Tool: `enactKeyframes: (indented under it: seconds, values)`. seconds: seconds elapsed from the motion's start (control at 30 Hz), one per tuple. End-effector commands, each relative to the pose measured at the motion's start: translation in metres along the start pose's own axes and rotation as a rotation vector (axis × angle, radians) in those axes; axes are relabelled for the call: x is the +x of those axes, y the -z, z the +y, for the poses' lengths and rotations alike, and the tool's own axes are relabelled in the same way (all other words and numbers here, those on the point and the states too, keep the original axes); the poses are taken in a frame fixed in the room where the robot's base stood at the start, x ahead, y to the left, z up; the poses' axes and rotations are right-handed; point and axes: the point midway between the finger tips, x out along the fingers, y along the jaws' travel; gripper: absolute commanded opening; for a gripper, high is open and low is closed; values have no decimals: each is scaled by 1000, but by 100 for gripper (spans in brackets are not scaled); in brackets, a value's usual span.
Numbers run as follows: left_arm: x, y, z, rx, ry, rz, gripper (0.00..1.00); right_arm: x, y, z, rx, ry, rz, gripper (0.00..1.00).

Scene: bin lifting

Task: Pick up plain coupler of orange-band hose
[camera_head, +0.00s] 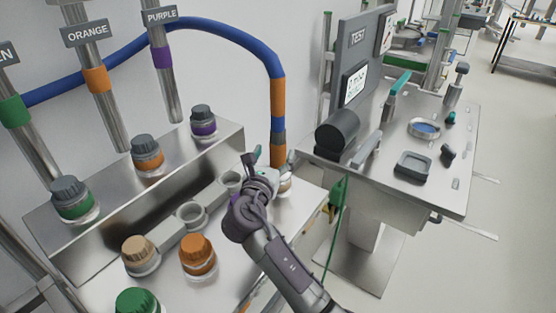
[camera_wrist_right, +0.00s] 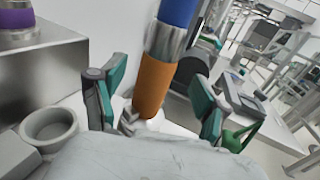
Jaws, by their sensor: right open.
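A thick blue hose (camera_head: 222,32) arches across the head view and hangs down at its right end, where an orange band (camera_head: 278,100) surrounds it. Below the band are a grey collar and a lower orange section (camera_head: 278,157). In the right wrist view a silver collar (camera_wrist_right: 167,40) and an orange section (camera_wrist_right: 154,85) of this end stand slightly tilted. My right gripper (camera_head: 271,164) is open at the hose's lower end. Its teal-padded fingers (camera_wrist_right: 158,88) stand on either side of the orange section, apparently apart from it. The hose's bottom tip is partly hidden. My left gripper is not in view.
Pipes with the ORANGE sign (camera_head: 88,32) and PURPLE sign (camera_head: 160,15) stand at left. A stepped metal bench (camera_head: 110,222) holds several coloured capped jars, including an orange one (camera_head: 198,255), and grey ring holders (camera_head: 191,215). A test table (camera_head: 440,190) stands close at right.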

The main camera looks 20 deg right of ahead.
Motion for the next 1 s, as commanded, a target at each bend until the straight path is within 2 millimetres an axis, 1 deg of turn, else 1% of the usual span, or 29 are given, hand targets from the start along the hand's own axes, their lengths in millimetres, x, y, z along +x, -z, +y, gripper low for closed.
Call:
enactKeyframes:
  seconds: [0.03, 0.1, 0.2, 0.3, 0.4, 0.57, 0.6, 0.67, 1.0]
  values:
    - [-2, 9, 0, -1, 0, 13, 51, 7, -2, 0, 0, 1, -2, 74]
    - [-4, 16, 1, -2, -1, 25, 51, 18, -2, 1, 0, 1, -2, 74]
    - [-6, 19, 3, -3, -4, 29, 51, 33, -1, 2, 0, 0, -1, 74]
    - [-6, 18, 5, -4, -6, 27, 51, 43, -1, 2, 1, 0, -1, 74]
    - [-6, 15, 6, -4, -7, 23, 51, 47, 0, 1, 1, 0, 0, 74]
    - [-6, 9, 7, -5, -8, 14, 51, 47, 0, 2, 1, -1, 0, 74]
    - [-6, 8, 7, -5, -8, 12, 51, 47, 0, 2, 1, -1, 0, 71]
    - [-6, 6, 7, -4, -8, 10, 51, 47, 0, 2, 1, -1, 0, 61]
    - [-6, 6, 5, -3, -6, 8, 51, 47, 0, 2, 2, -1, 0, 4]
